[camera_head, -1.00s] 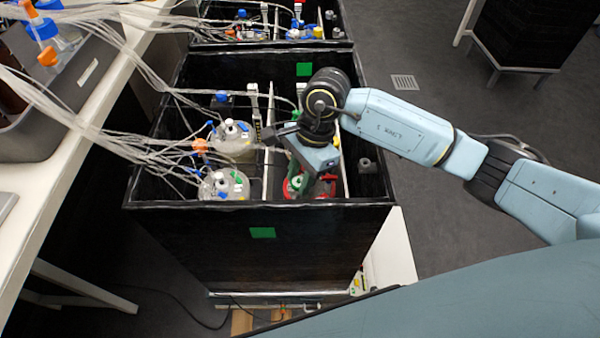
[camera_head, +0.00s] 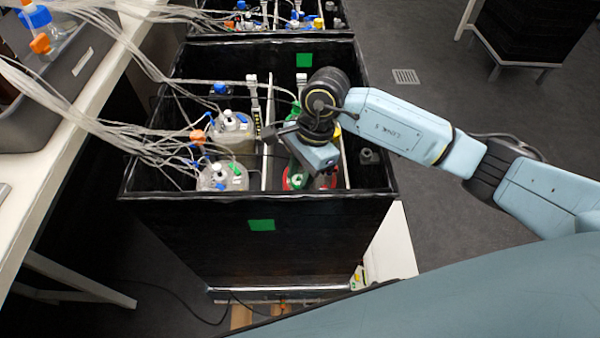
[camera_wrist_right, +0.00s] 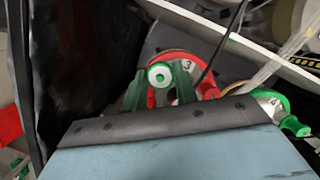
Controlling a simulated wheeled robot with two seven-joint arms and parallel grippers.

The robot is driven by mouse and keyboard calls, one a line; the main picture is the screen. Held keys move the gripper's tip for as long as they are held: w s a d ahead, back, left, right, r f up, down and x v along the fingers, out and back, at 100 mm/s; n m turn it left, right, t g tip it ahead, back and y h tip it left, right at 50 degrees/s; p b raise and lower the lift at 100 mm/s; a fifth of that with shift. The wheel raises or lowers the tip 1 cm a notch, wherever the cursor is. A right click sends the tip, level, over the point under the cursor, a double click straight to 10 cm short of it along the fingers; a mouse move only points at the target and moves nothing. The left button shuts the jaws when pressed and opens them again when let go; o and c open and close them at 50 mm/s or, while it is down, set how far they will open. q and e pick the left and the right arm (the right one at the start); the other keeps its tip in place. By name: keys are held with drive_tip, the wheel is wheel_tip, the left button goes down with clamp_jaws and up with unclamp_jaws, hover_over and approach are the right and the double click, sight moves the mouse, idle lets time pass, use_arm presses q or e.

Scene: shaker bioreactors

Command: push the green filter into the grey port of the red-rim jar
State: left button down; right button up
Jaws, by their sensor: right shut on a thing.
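The red-rim jar (camera_wrist_right: 181,56), marked 3, stands in the black box below my right gripper; part of its red rim (camera_head: 287,181) shows in the head view. My right gripper (camera_wrist_right: 160,88) is shut on the green filter (camera_wrist_right: 159,74), a round green piece with a white centre. The filter is over the near part of the red rim in the wrist view. In the head view my right gripper (camera_head: 303,172) hides most of the jar and the filter. I cannot make out the grey port or whether the filter touches it. My left gripper is not in view.
A green-rim jar (camera_wrist_right: 273,99), marked 4, stands close by on the right in the wrist view. Two clear-topped jars (camera_head: 222,177) with tubes stand left of a pale divider (camera_head: 267,130). The black box walls (camera_head: 180,205) surround the jars. A white bench (camera_head: 75,130) is at left.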

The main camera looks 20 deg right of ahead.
drive_tip(key=shift+f+b, duration=0.95)
drive_tip(key=shift+b, duration=0.1)
idle(1.4)
drive_tip(key=o, duration=1.1)
drive_tip(key=shift+c, duration=0.2)
drive_tip(key=p+v, duration=0.2)
drive_tip(key=v, duration=1.1)
drive_tip(key=shift+d+r, duration=0.15)
drive_tip(key=shift+d, duration=0.05)
